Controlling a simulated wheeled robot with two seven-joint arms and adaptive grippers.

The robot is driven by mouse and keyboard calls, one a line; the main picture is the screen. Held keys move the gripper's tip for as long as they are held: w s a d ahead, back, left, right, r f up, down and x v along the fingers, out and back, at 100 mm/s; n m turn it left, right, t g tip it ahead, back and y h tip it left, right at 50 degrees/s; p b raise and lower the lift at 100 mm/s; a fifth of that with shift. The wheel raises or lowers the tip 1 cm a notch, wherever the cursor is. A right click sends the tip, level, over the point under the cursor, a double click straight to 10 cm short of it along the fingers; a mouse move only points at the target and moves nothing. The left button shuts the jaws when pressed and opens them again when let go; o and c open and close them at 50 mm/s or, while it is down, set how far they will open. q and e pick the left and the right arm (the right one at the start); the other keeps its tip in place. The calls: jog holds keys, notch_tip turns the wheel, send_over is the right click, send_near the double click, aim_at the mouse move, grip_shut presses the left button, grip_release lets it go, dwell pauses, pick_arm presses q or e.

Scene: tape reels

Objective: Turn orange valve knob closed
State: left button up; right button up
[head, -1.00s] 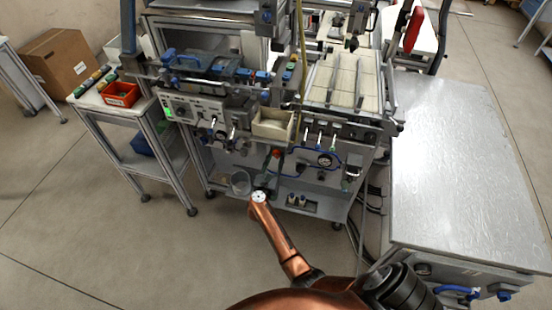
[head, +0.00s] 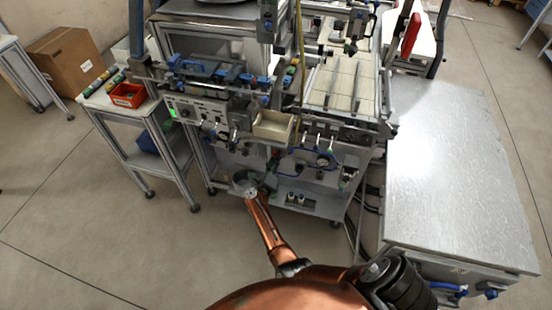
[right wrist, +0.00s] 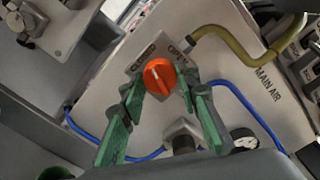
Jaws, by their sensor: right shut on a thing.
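The orange valve knob (right wrist: 159,76) is round with a raised grip bar and sits on a small labelled plate on the machine's light panel. My right gripper (right wrist: 160,90) has its green-padded fingers on either side of the knob and is shut on it. In the head view, my copper-coloured right arm reaches to the lower front of the machine, and the right gripper (head: 271,174) is small and dark there. The knob is hard to make out in that view. My left gripper is not in view.
A yellow-green hose (right wrist: 222,38) joins the panel beside the knob, and a blue tube (right wrist: 88,133) loops below it. A pressure gauge (right wrist: 243,138) is at lower right. In the head view, a cream bin (head: 273,127) juts out above. A metal-topped table (head: 450,170) stands right.

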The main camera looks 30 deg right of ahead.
jog(key=shift+f+n+p, duration=0.1)
jog(key=shift+n+p, duration=0.45)
jog(key=shift+n, duration=1.35)
jog(key=shift+s, duration=0.1)
jog(key=o, duration=1.2)
jog(key=shift+c, duration=0.2)
